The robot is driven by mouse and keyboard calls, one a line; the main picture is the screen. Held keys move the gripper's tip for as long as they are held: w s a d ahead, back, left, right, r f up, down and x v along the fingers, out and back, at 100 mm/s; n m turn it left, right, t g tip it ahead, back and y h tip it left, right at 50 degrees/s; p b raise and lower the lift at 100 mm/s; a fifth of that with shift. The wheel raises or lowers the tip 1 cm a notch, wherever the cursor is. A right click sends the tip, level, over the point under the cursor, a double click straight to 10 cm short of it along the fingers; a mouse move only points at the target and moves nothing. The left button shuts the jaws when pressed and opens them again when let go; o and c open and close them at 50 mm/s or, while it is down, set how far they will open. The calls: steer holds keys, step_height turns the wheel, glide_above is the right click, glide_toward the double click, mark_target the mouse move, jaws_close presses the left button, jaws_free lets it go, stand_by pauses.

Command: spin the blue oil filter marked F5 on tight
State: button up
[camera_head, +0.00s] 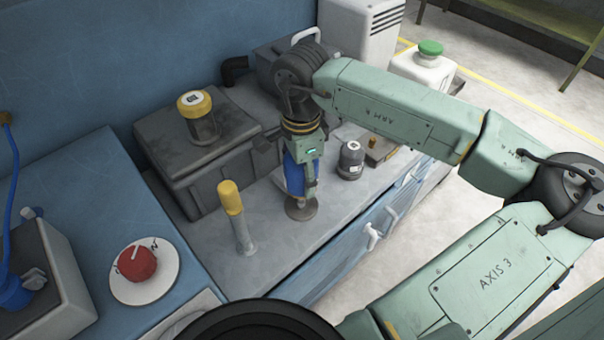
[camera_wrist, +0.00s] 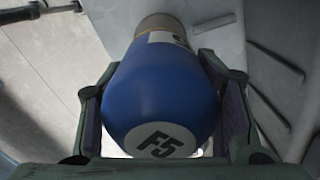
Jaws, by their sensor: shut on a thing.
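The blue oil filter (camera_wrist: 165,85) fills the middle of the wrist view, its round end marked F5 in a white patch toward the camera. My gripper (camera_wrist: 165,105) is shut on it, one finger along each side. In the head view my gripper (camera_head: 303,180) points down and the blue filter (camera_head: 293,174) shows between its fingers. The filter stands in line above a round brown-grey base (camera_head: 301,208) on the bench. The fingers partly cover it, and I cannot tell how far it is threaded on.
A yellow-topped post (camera_head: 232,205) stands left of the filter. A dark grey canister (camera_head: 350,160) stands close on the right. A yellow-capped jar (camera_head: 198,115) sits on a grey box (camera_head: 180,160). A red knob (camera_head: 137,263) is at the front left. The bench front is clear.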

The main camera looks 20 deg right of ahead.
steer(key=b, duration=0.6)
glide_above(302, 201)
steer(key=shift+f, duration=2.35)
steer(key=shift+f+b, duration=1.1)
steer(key=shift+b, duration=0.3)
steer(key=o, duration=1.2)
step_height(302, 201, up, 12)
steer(key=shift+r, duration=0.1)
